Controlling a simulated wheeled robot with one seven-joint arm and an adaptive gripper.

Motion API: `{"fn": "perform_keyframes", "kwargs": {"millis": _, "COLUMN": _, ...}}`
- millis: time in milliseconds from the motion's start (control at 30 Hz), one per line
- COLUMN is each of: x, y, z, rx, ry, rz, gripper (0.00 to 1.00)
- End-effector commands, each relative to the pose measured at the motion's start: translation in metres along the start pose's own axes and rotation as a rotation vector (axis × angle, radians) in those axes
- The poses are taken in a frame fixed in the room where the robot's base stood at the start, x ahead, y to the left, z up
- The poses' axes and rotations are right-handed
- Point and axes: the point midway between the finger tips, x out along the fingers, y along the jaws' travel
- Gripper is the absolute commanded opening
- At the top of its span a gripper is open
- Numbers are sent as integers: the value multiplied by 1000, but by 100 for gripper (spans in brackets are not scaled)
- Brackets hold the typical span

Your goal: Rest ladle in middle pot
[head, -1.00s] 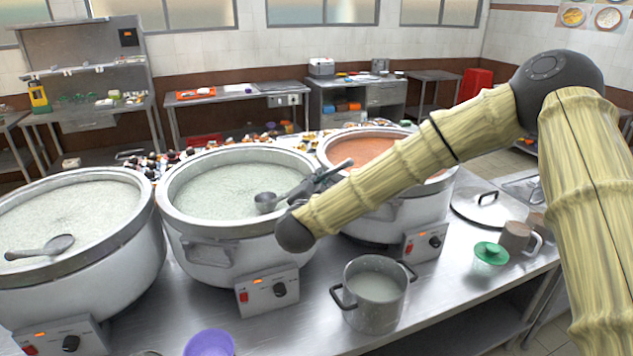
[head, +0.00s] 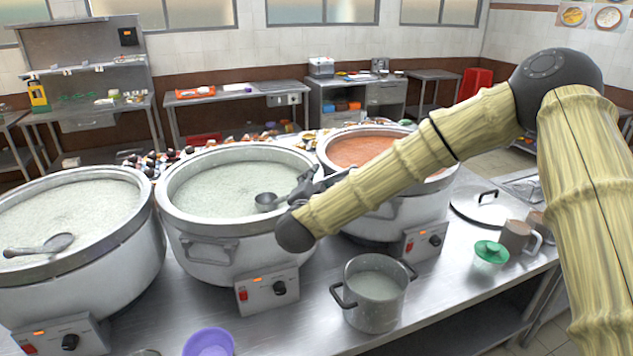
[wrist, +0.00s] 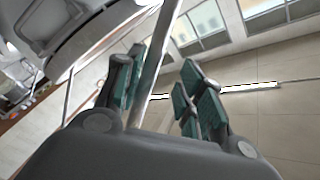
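The middle pot (head: 188,222) is a large white stockpot of pale congee with a metal rim. The ladle (head: 265,201) has its small grey bowl over the right front of this congee, inside the rim. Whether the bowl touches the congee is unclear. My gripper (head: 304,183) is at the pot's right side, partly behind my arm. In the wrist view, the ladle's handle (wrist: 158,52) runs between the green-padded fingers of my gripper (wrist: 165,85). The fingers stand apart, with a gap between the handle and the right pads.
A left pot (head: 135,245) holds pale congee and another ladle (head: 45,245). A right pot (head: 385,222) holds orange-red congee.

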Motion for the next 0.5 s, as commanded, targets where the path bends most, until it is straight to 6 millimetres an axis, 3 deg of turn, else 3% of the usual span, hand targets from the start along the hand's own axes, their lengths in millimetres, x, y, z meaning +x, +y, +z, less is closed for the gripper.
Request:
{"fn": "perform_keyframes", "kwargs": {"millis": 167, "x": -13, "y": 0, "z": 1, "rx": 0, "ry": -2, "rz": 0, "gripper": 38}}
{"fn": "perform_keyframes", "kwargs": {"millis": 500, "x": -73, "y": 0, "z": 1, "rx": -2, "ry": -2, "rz": -2, "gripper": 38}}
